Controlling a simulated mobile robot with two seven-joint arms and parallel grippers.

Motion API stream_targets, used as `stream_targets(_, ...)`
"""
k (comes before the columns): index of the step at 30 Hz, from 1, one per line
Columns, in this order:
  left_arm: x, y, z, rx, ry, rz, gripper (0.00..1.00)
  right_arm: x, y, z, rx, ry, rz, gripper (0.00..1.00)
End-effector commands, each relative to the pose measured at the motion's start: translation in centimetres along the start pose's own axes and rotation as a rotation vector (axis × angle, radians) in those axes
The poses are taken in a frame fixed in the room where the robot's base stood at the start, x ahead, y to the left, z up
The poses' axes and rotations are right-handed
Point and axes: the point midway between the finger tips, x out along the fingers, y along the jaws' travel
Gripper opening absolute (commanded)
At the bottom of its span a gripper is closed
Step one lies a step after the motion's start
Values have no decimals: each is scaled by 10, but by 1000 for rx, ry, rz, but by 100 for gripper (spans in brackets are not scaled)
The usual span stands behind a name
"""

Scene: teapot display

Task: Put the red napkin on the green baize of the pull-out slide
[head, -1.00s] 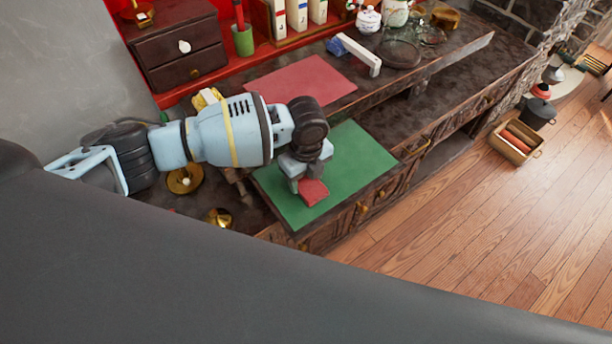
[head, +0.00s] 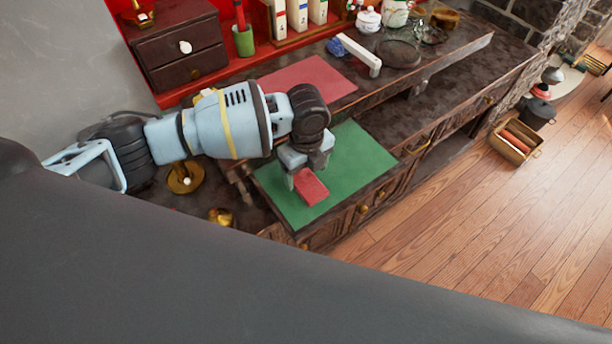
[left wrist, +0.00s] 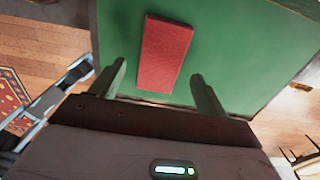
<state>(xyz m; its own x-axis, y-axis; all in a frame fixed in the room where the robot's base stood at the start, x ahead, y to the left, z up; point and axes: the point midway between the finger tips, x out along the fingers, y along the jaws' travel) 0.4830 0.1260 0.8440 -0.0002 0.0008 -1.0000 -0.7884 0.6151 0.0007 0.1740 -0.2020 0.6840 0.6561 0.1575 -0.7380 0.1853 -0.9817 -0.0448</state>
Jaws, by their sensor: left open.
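The red napkin (head: 312,187), a small folded rectangle, lies on the green baize (head: 357,160) of the pull-out slide, near its front left part. My left gripper (head: 305,178) is just above and behind the napkin. In the left wrist view the napkin (left wrist: 165,54) lies flat on the baize (left wrist: 235,60), ahead of and between the two spread fingers of my left gripper (left wrist: 160,88). The fingers are open, with a gap on both sides of the napkin. My right gripper does not show in either view.
A pink-red mat (head: 305,82) lies on the counter behind the slide. A blue brush-like object with a white handle (head: 362,55) lies further right. A dark drawer box (head: 182,52) stands at the back left. Brass pieces (head: 184,178) sit left of the slide.

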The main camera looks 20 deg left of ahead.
Motion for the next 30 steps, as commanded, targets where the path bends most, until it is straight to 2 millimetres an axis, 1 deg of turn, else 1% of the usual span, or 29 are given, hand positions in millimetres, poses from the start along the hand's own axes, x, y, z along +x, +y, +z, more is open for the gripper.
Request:
stream_targets(1, -14, -1, 0, 1, -2, -7, 76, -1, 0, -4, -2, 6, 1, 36)
stream_targets(3, -30, -2, 1, 0, -2, -7, 76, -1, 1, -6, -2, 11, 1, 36)
stream_targets(9, -66, -1, 0, 0, -2, -5, 76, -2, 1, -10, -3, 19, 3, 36)
stream_targets(12, -79, -1, 0, 0, -1, -3, 76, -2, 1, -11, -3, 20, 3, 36)
stream_targets(15, -87, 0, 0, 0, 0, -1, 76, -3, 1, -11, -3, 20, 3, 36)
stream_targets(19, -92, 0, 0, -1, 0, -1, 76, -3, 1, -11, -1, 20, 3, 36)
stream_targets(28, -92, 0, 0, -1, 1, 0, 76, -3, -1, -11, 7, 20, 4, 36)
stream_targets(30, -89, 1, -4, -4, 7, -1, 76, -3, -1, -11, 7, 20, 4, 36)
